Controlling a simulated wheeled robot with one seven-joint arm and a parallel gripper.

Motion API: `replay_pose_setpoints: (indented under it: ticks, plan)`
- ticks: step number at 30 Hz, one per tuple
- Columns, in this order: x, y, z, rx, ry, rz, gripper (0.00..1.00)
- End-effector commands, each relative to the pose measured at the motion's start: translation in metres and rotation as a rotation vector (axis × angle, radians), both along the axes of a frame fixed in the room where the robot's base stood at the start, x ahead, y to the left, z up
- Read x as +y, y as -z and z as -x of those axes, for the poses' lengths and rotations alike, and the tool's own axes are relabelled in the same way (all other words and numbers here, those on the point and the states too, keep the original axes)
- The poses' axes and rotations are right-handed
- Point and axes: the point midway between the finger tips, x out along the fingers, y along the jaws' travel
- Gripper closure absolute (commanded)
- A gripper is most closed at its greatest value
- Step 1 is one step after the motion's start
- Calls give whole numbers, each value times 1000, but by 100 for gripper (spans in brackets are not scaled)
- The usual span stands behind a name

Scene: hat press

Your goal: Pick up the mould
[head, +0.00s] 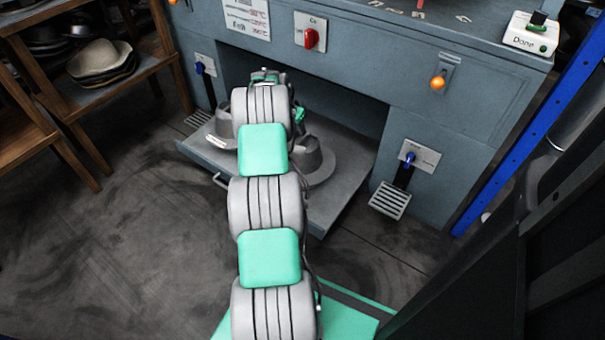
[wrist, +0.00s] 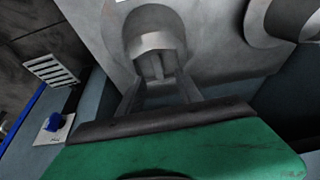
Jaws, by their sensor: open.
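The grey metal mould (head: 312,158) sits on the pulled-out tray (head: 335,208) of the press, partly hidden behind my arm. More grey metal shows left of my arm; I cannot tell whether it belongs to the same piece. In the wrist view a rounded grey form (wrist: 152,22), which looks like part of a mould, lies just beyond my gripper (wrist: 158,82). The two fingers are apart and point at its narrow upright part. I cannot tell whether they touch it. In the head view the fingers are hidden by my arm.
The blue-grey press (head: 455,115) surrounds the opening behind the tray, with walls close on both sides. A pedal (head: 390,200) stands right of the tray. Another curved grey piece (wrist: 285,18) is at the upper right of the wrist view. A hat shelf (head: 75,90) stands left; floor before it is clear.

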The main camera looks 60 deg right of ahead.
Motion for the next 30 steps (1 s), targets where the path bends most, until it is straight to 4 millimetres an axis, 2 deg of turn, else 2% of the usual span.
replay_pose_setpoints:
  ticks: [1, 8, 12, 15, 23, 30]
  plan:
    - [-6, 10, 4, -2, 12, 4, 58]
    - [-16, 41, 9, 0, 16, 2, 58]
    - [-22, 68, 11, 0, 15, 1, 58]
    - [-28, 78, 11, 0, 14, 2, 58]
    - [-29, 78, 11, -1, 13, 2, 58]
    - [-29, 78, 11, -1, 13, 2, 78]
